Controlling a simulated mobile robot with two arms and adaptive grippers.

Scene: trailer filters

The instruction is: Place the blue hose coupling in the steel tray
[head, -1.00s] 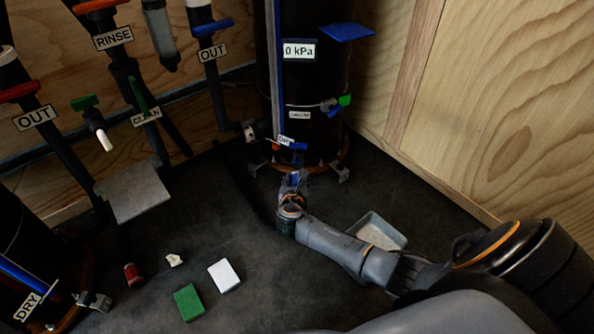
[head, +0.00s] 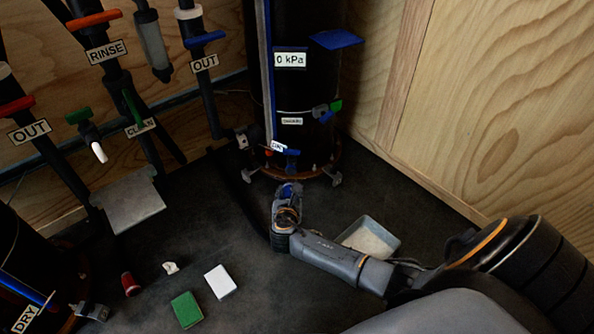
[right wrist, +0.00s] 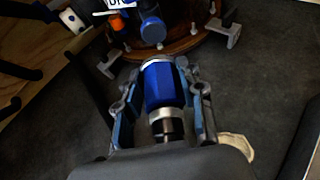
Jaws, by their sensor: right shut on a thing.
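The blue hose coupling (right wrist: 163,85) is a blue cylinder with a silver collar and a dark metal end. In the right wrist view it sits between the two fingers of my right gripper (right wrist: 160,95), which is shut on it. In the head view my right gripper (head: 288,192) is above the dark floor in front of the black tank, and the coupling shows only as a small bit of blue. The steel tray (head: 397,250) lies on the floor to the right of the gripper, behind my right forearm, partly hidden by it. My left gripper is not in view.
The black tank (head: 300,85) stands behind the gripper on a brown base with clamps. A green block (head: 186,310), a white block (head: 220,281), a red cylinder (head: 130,284) and a small white piece (head: 170,267) lie at lower left. Wooden walls close the right side.

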